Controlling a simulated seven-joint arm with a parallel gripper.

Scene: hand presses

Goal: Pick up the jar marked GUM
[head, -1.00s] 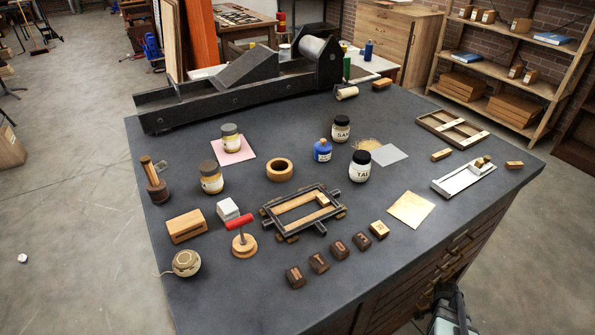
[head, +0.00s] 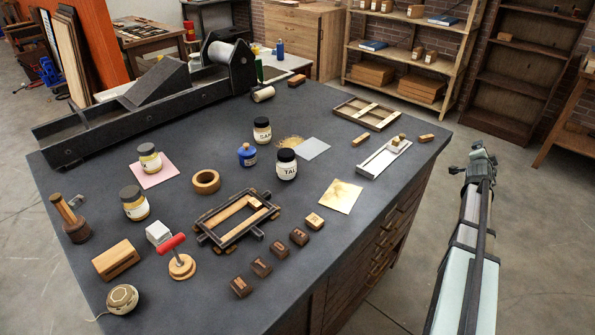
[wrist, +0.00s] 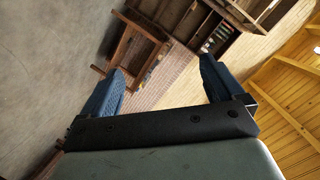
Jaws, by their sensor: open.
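Four jars stand upright on the dark table (head: 330,120). A dark-lidded jar with yellowish contents (head: 134,203) stands at the left, its label not readable. A similar jar (head: 149,157) stands on a pink sheet, its label only partly visible. A black-lidded jar (head: 262,131) reads SAN, and another (head: 286,164) reads TAL. I cannot make out GUM on any label. My gripper (head: 480,157) is raised beyond the table's right edge, far from the jars. In the wrist view its two blue fingers (wrist: 162,66) are apart with nothing between them.
A blue bottle (head: 247,154) stands near the SAN and TAL jars. A wooden ring (head: 206,181), a metal frame (head: 238,219), a red-handled tool (head: 177,258) and several dark type blocks crowd the middle and front. A long press (head: 150,100) borders the back.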

